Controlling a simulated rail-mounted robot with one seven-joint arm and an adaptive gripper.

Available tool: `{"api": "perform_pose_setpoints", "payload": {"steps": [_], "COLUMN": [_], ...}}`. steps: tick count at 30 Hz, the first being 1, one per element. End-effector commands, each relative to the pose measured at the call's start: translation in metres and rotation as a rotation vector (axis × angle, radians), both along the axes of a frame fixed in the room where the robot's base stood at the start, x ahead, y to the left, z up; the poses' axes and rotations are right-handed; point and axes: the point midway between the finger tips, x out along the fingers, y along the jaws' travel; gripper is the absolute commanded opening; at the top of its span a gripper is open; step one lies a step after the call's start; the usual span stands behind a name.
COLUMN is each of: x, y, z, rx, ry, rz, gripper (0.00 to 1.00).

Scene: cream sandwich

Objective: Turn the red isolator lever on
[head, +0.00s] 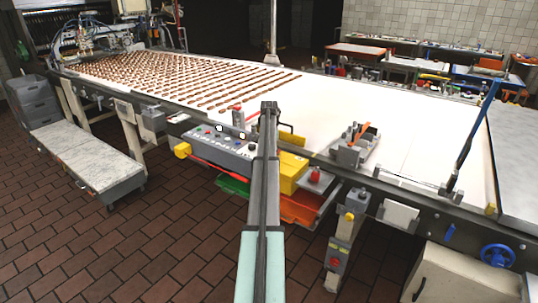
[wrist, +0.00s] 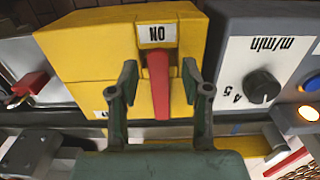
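The red isolator lever (wrist: 160,88) is on the front of a yellow box (wrist: 85,50) in the wrist view. It runs straight up and down in that picture, its upper end touching a white label (wrist: 157,34) that reads ON upside down. My gripper (wrist: 159,78) is open, with one green-grey finger on each side of the lever. Small gaps show between the fingers and the lever. In the head view the yellow box (head: 291,172) is at the conveyor's side, partly behind my arm. The lever and my fingertips cannot be made out there.
A grey control panel (wrist: 270,50) with a black knob (wrist: 261,86) adjoins the yellow box. Another red handle (wrist: 30,84) is on the other side. The white conveyor (head: 390,140) carries rows of brown biscuits (head: 185,78). Orange and green trays (head: 232,185) hang below.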

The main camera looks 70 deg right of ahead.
Motion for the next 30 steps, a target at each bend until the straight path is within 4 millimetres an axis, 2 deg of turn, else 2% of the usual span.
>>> {"api": "perform_pose_setpoints", "payload": {"steps": [8, 24, 30], "x": [0.000, 0.000, 0.000], "y": [-0.001, -0.001, 0.000], "z": [0.010, 0.102, 0.118], "rx": [-0.002, -0.002, 0.000], "ry": [0.000, -0.001, 0.000], "rz": [0.001, 0.000, 0.000], "gripper": [0.48, 0.48, 0.48]}}
